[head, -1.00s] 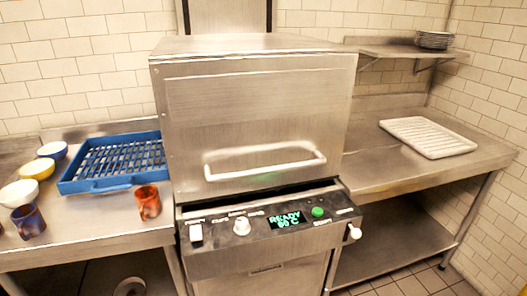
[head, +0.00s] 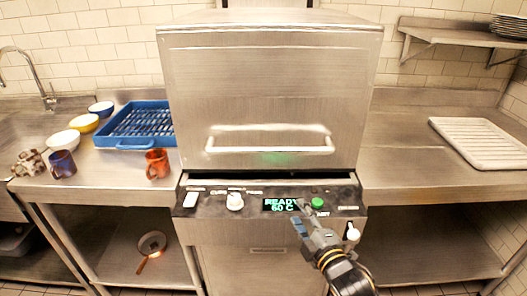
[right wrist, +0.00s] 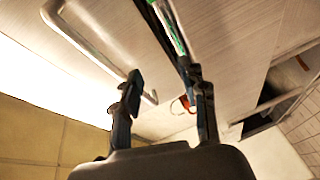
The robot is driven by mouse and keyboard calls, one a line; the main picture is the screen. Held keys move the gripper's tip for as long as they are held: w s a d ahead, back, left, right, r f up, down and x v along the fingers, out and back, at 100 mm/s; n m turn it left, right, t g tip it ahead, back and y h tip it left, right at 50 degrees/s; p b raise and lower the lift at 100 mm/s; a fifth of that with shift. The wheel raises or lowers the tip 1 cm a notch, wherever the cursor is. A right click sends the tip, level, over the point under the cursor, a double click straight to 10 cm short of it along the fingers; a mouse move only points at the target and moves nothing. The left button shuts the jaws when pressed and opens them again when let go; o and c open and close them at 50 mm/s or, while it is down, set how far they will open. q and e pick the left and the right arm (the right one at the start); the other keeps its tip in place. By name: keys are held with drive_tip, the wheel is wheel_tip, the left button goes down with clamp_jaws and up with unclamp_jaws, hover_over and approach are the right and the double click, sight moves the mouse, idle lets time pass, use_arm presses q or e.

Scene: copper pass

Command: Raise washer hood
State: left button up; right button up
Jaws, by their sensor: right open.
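The washer hood (head: 270,95) is a large brushed-steel box above the control panel (head: 225,200), with a thin dark gap between them. Its pale bar handle (head: 270,149) runs across the lower front. The display reads READY 60 C. My right gripper (head: 303,222) is in front of the panel, below the handle and apart from it. In the right wrist view, its two fingers (right wrist: 166,85) are spread with nothing held between them, and the handle (right wrist: 90,42) shows to the left of them. My left gripper is out of view.
A blue rack (head: 137,127), several bowls and mugs, and an orange mug (head: 157,164) stand on the left counter. A white ribbed tray (head: 480,141) lies on the right counter. A wall shelf (head: 455,32) holds plates at upper right.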

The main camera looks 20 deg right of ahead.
sight(276, 153)
wheel_tip(276, 153, up, 8)
drive_tip(key=w+n+t+y, duration=0.2)
drive_tip(key=n+t, duration=0.1)
drive_tip(key=n, duration=0.1)
drive_tip(key=p+x, duration=0.2)
drive_tip(key=x, duration=1.1)
drive_tip(key=shift+w+a+f, duration=0.1)
drive_tip(key=shift+w+a, duration=0.15)
drive_tip(key=shift+w, duration=0.15)
clamp_jaws()
